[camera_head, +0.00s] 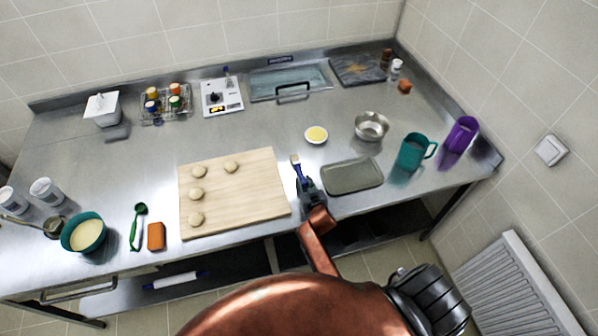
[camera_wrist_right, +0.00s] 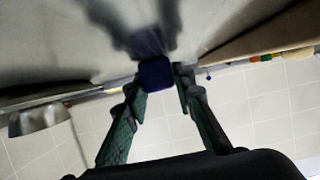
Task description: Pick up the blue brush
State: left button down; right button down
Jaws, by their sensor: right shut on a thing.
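The blue brush (camera_head: 298,168) is between the wooden board and the grey tray in the head view, its pale bristle end pointing away from me. My right gripper (camera_head: 309,191) is at its near end and shut on it. In the right wrist view the dark blue end of the brush (camera_wrist_right: 154,75) sits between the two fingertips of the right gripper (camera_wrist_right: 160,82). The fingers hide part of the brush. I cannot tell whether it touches the counter. My left gripper is not in view.
The wooden board (camera_head: 253,200) with several dough balls lies left of the brush, and the grey tray (camera_head: 352,176) lies right. A small yellow-filled bowl (camera_head: 316,134) and a metal bowl (camera_head: 371,126) stand behind. The counter's front edge is close to my right gripper.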

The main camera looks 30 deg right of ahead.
jog(key=shift+r, duration=0.15)
jog(key=shift+r, duration=0.25)
notch_tip(320, 180, up, 3)
jog(key=shift+f, duration=0.2)
jog(key=d+r+v, duration=0.1)
jog(key=v, duration=0.7)
jog(key=w+d+r+v, duration=0.1)
jog(key=r+v, duration=0.1)
jog(key=v, duration=0.6)
jog(key=shift+s+r, duration=0.2)
jog(key=shift+s, duration=0.15)
dwell(0.4)
